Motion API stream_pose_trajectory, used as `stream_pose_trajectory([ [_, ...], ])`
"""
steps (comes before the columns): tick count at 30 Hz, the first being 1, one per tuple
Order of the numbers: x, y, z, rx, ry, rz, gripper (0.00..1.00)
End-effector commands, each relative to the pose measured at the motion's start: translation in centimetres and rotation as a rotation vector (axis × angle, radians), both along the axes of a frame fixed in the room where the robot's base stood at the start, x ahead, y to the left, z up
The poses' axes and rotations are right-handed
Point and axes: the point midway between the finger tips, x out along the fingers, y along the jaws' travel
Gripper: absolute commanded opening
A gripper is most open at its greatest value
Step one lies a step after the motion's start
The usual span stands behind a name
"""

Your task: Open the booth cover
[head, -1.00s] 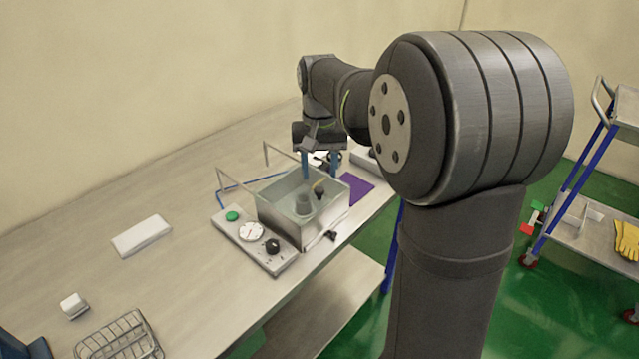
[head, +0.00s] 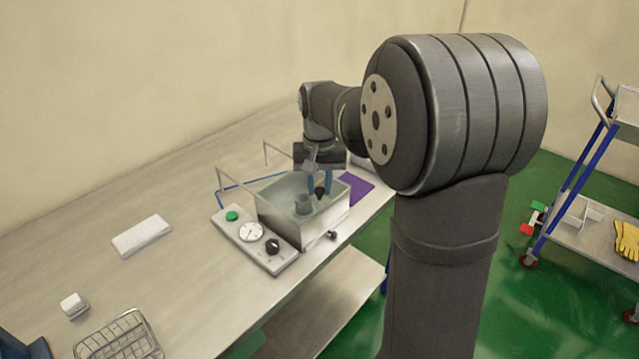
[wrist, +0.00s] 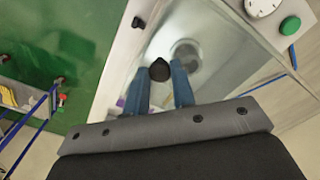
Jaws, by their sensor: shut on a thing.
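The booth (head: 300,228) is a metal-walled box on the bench with a clear cover (head: 283,190) lying over its top. A black knob (head: 320,191) stands on the cover; it also shows in the wrist view (wrist: 160,70). My gripper (head: 319,186) points down over the booth, its two blue fingers on either side of the knob and shut on it. In the wrist view the fingers (wrist: 160,78) flank the knob closely. A grey cup (head: 303,204) shows through the cover, inside the booth.
A control panel (head: 258,262) with a green button (head: 232,216), a gauge (head: 252,232) and a black dial (head: 272,246) sits beside the booth. A purple mat (head: 356,187) lies to its right. The bench's left side has free room.

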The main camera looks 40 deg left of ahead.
Motion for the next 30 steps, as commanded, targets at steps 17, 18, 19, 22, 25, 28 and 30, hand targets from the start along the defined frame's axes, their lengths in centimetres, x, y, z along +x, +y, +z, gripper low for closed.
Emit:
stream_pose_trajectory([
  [17,0.0,8.6,0.0,0.001,-0.001,0.004,0.00],
  [18,0.0,9.6,0.0,0.001,-0.001,0.004,0.00],
  [19,0.0,10.2,0.0,0.001,-0.001,0.004,0.00],
  [22,0.0,12.2,0.0,0.001,-0.001,0.003,0.00],
  [25,0.0,13.8,0.0,0.001,-0.001,0.003,0.00],
  [28,0.0,15.0,0.0,0.001,-0.001,0.002,0.00],
  [30,0.1,15.6,0.1,0.001,-0.001,0.001,0.00],
])
